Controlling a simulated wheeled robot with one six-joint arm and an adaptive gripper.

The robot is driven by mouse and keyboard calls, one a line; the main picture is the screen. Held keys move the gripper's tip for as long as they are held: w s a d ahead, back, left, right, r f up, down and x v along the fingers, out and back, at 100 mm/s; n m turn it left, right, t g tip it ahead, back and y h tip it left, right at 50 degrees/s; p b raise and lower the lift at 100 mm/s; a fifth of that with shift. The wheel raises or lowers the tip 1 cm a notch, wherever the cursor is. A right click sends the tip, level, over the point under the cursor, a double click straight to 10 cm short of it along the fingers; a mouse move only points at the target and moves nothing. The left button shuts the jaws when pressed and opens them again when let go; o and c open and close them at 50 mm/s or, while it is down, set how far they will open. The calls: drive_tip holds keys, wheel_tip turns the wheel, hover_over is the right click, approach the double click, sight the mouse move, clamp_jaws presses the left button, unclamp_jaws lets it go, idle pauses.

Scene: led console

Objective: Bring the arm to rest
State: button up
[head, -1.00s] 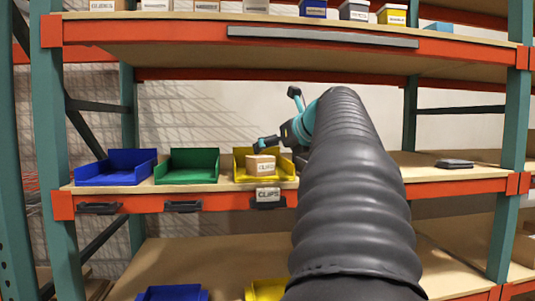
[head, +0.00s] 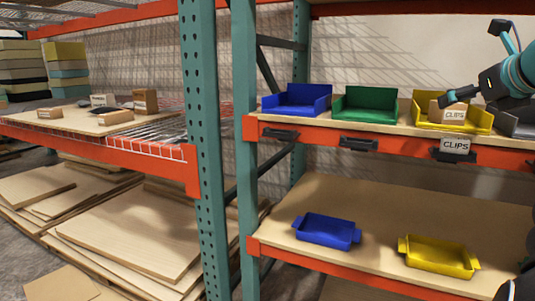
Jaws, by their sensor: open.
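My gripper (head: 450,100) is at the right of the head view, open, with its dark fingers just above or beside a small cardboard box (head: 454,114) labelled CLIPS. Whether the fingers touch the box is unclear. The box sits in the yellow bin (head: 481,121) on the upper shelf. My teal and black wrist comes in from the right edge, and the rest of my arm is mostly out of view.
A blue bin (head: 298,101), a green bin (head: 372,106) and a partly hidden grey bin (head: 518,122) share the shelf. A CLIPS label (head: 455,145) hangs on its front beam. Blue (head: 328,230) and yellow (head: 440,255) trays lie below. Teal uprights (head: 205,140) stand left.

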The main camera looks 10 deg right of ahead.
drive_tip(key=s+a+f+n+g+y, duration=0.1)
drive_tip(key=s+a+f+n+g, duration=0.1)
drive_tip(key=a+f+n, duration=0.7)
drive_tip(key=s+a+f+n+g+y, duration=0.1)
drive_tip(key=s+a+f+n+g, duration=0.1)
drive_tip(key=a+f+n, duration=0.75)
drive_tip(key=s+a+f+n+g, duration=0.1)
drive_tip(key=s+a+f+n, duration=0.5)
drive_tip(key=f+n, duration=0.2)
drive_tip(key=s+a+f+n+g, duration=0.2)
drive_tip(key=s+a+f+n, duration=0.3)
drive_tip(key=s+f+n, duration=0.2)
wheel_tip(320, 180, down, 2)
drive_tip(key=shift+s+a+f+n, duration=0.2)
drive_tip(key=shift+a+n, duration=0.2)
drive_tip(key=shift+n, duration=0.45)
